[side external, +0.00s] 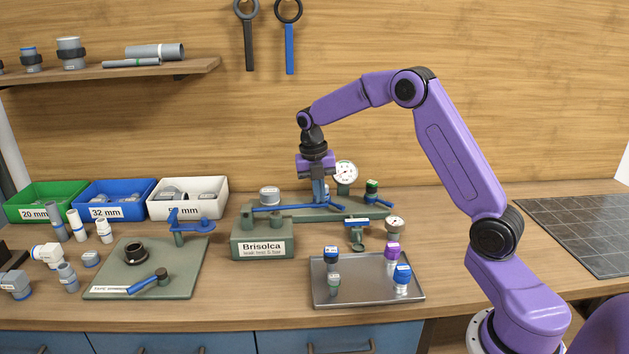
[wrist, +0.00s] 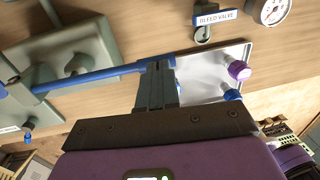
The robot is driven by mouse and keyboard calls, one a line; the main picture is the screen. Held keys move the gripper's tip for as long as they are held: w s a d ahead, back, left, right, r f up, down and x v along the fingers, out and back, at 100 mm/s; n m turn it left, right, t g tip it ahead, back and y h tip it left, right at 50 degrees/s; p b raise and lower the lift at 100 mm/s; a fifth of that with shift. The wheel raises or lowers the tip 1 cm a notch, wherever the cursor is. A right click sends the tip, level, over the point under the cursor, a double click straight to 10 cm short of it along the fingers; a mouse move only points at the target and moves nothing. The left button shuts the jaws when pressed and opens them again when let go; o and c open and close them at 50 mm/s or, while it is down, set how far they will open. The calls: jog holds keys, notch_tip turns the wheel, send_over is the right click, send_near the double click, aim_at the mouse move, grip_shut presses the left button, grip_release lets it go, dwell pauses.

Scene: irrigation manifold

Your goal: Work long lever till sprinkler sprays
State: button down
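The long blue lever (side external: 280,207) lies nearly level along the green manifold block labelled Brisolca (side external: 262,243). It also crosses the wrist view (wrist: 95,78), with its free end at my fingertips. My gripper (side external: 318,202) points down over the manifold, and its grey fingers (wrist: 156,88) look closed together. The fingertips are at or against the lever's end; I cannot tell whether they touch, and no grip around it shows. A blue-armed fitting on a green post (side external: 190,226), possibly the sprinkler, stands left of the manifold. No water spray shows.
A pressure gauge (side external: 346,173) and a green-topped valve (side external: 372,188) stand close right of my gripper. The bleed valve (side external: 356,224) and a small gauge (side external: 394,226) are in front. A metal tray (side external: 362,291) holds several fittings. Bins (side external: 187,210) line the back left.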

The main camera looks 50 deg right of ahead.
jog(key=shift+s+d+f, duration=0.15)
jog(key=shift+s+f, duration=0.05)
jog(key=shift+f, duration=0.65)
jog(key=shift+s+d+f, duration=0.15)
jog(key=shift+f, duration=0.65)
jog(key=shift+d, duration=0.1)
notch_tip(320, 180, up, 15)
jog(key=w+a+r+g+h, duration=0.1)
jog(key=w+a+r, duration=0.3)
jog(key=r, duration=0.1)
jog(key=shift+r, duration=0.2)
dwell(0.4)
dwell(0.3)
